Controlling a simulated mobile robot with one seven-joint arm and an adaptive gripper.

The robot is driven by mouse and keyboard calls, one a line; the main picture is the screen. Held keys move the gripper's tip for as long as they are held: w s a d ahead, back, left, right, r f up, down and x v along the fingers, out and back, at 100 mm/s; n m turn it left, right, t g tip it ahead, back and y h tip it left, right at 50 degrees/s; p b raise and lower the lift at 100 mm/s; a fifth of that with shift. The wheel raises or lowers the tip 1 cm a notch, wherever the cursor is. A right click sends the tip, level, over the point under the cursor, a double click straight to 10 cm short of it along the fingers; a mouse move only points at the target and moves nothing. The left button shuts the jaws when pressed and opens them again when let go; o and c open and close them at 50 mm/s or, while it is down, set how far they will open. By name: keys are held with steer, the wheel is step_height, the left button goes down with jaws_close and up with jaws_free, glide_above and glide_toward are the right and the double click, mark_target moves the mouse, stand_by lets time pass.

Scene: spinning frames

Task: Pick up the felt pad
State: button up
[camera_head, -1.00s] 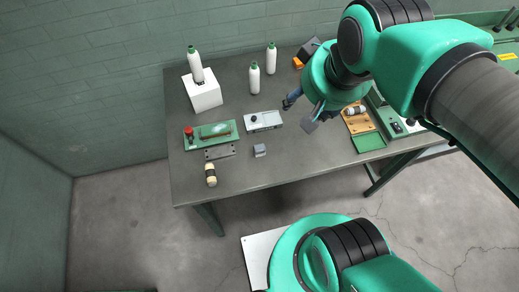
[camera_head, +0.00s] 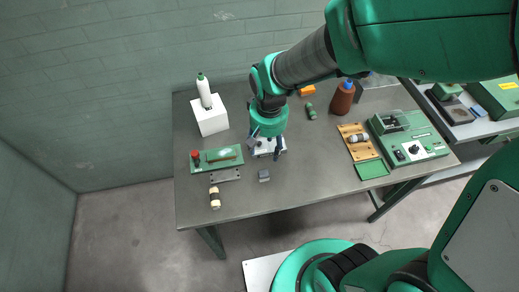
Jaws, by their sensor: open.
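No thing in view is plainly a felt pad. A small grey block (camera_head: 264,175) lies on the table near its front edge, and a flat green square (camera_head: 371,169) lies at the right, before a wooden tray; I cannot tell if either is the pad. My gripper (camera_head: 266,150) is open, pointing down over a light grey box (camera_head: 283,146), which it partly hides. It is behind the small grey block and apart from it. Whether the fingers touch the box cannot be told.
On the grey table (camera_head: 315,185), a green fixture with a red knob (camera_head: 216,158), a dark plate (camera_head: 225,175) and a cream roll (camera_head: 214,198) lie left. A brown bottle (camera_head: 342,98) and green machine (camera_head: 410,140) stand right.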

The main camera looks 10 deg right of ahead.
steer(key=f, duration=0.1)
steer(key=a+f, duration=0.1)
steer(key=f, duration=0.1)
steer(key=shift+w+f+g, duration=0.15)
steer(key=shift+f+g, duration=0.05)
steer(key=shift+g, duration=0.1)
steer(key=b, duration=0.1)
glide_above(264, 172)
steer(key=shift+w+a+f, duration=0.1)
steer(key=shift+a+f, duration=0.05)
steer(key=shift+f, duration=2)
steer(key=shift+a+f, duration=0.1)
steer(key=shift+f, duration=2.05)
steer(key=shift+s+d+f+b, duration=0.15)
steer(key=shift+f+b, duration=0.2)
steer(key=shift+f, duration=0.6)
steer(key=shift+s+d+f+b, duration=0.1)
steer(key=shift+f+b, duration=0.2)
steer(key=shift+f, duration=0.65)
steer(key=shift+w+f, duration=0.1)
steer(key=shift+f, duration=0.6)
